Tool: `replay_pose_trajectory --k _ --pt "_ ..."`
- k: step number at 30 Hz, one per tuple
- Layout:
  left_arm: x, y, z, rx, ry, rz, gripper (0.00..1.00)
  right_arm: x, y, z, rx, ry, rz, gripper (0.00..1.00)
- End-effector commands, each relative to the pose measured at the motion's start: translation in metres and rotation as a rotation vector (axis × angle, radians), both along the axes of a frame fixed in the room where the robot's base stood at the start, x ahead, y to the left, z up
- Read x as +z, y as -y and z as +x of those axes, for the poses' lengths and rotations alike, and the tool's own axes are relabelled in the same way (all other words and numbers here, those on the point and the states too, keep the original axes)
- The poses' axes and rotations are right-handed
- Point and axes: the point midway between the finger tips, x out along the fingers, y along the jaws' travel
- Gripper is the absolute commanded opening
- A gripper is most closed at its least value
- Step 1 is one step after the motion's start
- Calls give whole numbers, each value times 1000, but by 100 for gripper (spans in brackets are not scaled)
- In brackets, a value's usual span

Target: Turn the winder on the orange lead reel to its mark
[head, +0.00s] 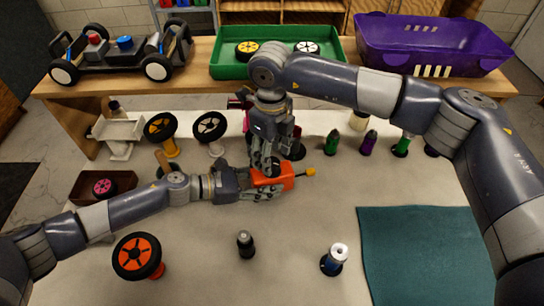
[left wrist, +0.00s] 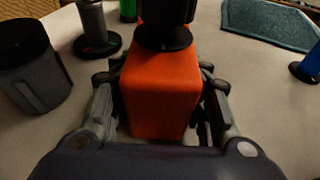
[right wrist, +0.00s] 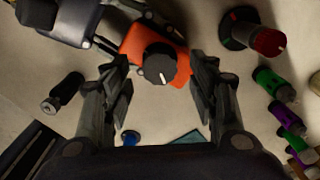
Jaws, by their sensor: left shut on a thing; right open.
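The orange lead reel (head: 286,178) is a box with a yellow tip, held above the pale table. My left gripper (head: 262,186) is shut on its body. The reel also fills the middle of the left wrist view (left wrist: 160,95), between the left fingers. Its winder (right wrist: 158,60) is a round black knob with a white line near its lower edge in the right wrist view. My right gripper (right wrist: 162,88) is open and points down over the reel, one finger on each side of the winder, not clearly touching it. I cannot make out the mark on the reel.
Several small bottles (head: 332,142) stand right of the reel. A teal mat (head: 430,255) lies at right. A car chassis (head: 120,55), green tray (head: 228,68) and purple bin (head: 430,45) are behind.

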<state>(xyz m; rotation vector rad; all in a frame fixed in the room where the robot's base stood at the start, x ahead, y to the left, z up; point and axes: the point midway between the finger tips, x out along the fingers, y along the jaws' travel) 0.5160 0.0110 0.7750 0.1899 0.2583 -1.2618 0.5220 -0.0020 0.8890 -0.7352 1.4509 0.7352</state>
Motion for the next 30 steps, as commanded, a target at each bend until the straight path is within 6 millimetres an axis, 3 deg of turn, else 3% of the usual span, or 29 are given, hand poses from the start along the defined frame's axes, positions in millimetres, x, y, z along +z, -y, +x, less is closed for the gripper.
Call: replay_pose_trajectory --k 6,12,18,30 --pt "-1 -1 0 2 -1 2 22 49 0 1 -1 4 -1 54" --pt "-1 -1 0 2 -1 2 22 84 0 1 -1 3 -1 54" --pt "-1 -1 0 2 -1 2 22 98 0 1 -1 0 -1 54" --pt "-1 -1 1 3 0 2 22 99 0 1 18 0 -1 54"
